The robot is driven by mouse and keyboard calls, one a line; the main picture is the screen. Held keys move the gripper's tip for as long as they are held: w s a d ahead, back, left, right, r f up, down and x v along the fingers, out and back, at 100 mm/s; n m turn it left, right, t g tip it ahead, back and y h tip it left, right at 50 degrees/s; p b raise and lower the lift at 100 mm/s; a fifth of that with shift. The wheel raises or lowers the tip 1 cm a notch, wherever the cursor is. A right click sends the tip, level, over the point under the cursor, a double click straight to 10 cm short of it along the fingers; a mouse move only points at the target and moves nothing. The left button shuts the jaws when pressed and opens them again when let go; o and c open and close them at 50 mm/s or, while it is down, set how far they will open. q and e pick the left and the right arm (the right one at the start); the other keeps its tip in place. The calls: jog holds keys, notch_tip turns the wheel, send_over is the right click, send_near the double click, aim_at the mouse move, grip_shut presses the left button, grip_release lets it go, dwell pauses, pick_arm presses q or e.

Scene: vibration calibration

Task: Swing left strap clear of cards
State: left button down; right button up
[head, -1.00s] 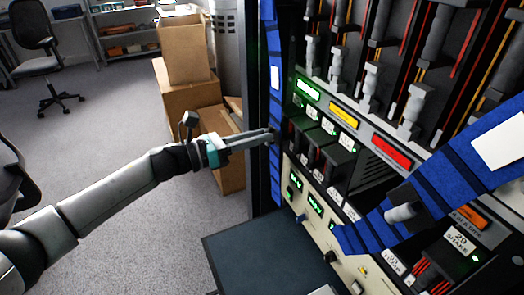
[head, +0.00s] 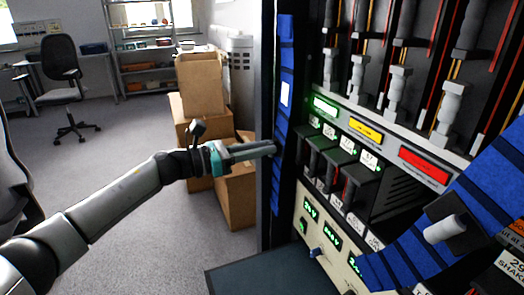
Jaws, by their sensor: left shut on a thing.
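The left strap (head: 286,60) is a blue band with dark cross bars and a white label. It hangs nearly upright along the left edge of the rack, left of the cards. My left gripper (head: 271,147) reaches in from the left and is shut on this strap at mid-height; the fingertips' exact hold is hard to see. The cards (head: 340,165) are a row of dark modules with white labels and green lights, and the strap does not cover them. My right gripper is not in view.
A second blue strap (head: 485,190) with a grey knob (head: 445,228) slants across the rack's lower right. A cream panel (head: 325,250) with green displays sits below the cards. Cardboard boxes (head: 200,85) stand behind my left arm. Grey floor is open at left.

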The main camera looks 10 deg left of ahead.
pick_arm(q)
jog(key=c, duration=0.8)
grip_release()
jog(key=b+v, duration=0.1)
jog(key=v, duration=1.4)
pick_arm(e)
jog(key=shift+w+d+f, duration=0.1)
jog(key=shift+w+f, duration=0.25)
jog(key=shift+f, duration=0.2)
pick_arm(q)
jog(key=shift+s, duration=0.1)
jog(key=shift+c, duration=0.2)
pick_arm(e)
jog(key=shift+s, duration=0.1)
